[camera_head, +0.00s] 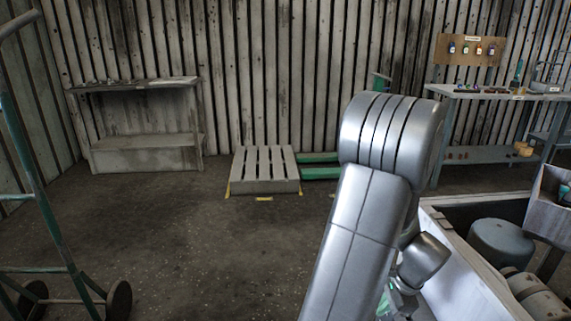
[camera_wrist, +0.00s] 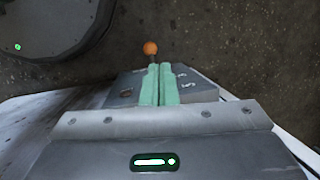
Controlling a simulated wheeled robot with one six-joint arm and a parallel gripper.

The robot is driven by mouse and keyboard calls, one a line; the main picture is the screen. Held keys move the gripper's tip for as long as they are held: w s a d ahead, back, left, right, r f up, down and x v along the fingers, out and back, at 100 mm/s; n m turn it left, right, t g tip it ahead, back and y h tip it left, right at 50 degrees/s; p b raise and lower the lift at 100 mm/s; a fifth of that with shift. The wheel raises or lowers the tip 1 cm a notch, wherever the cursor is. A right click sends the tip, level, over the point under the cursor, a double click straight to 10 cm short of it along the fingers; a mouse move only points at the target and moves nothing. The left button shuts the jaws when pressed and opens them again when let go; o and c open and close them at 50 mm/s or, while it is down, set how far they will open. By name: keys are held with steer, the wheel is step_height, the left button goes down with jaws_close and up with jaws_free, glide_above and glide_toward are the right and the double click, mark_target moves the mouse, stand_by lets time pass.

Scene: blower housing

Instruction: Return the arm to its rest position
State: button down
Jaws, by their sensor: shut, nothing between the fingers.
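My arm (camera_head: 365,220) rises from the bottom of the head view, bends at a ribbed grey joint, and folds back down on the right. My gripper (camera_wrist: 160,68) shows in the wrist view with its two pale green fingers side by side and touching. It is shut with nothing between the fingers. In the head view the gripper is mostly hidden behind the arm. An orange ball on a short dark stem (camera_wrist: 150,48) shows just beyond the fingertips; I cannot tell if it touches them.
A light-walled bin (camera_head: 462,262) with grey cylindrical parts stands close on the right. A wooden pallet (camera_head: 265,170) lies on the floor ahead. A workbench (camera_head: 480,95) is at back right, a grey bench (camera_head: 140,85) at back left. A green hand cart (camera_head: 35,180) stands at left. The middle floor is clear.

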steer(key=p+v, duration=0.1)
steer(key=v, duration=0.7)
steer(key=shift+s+a, duration=0.1)
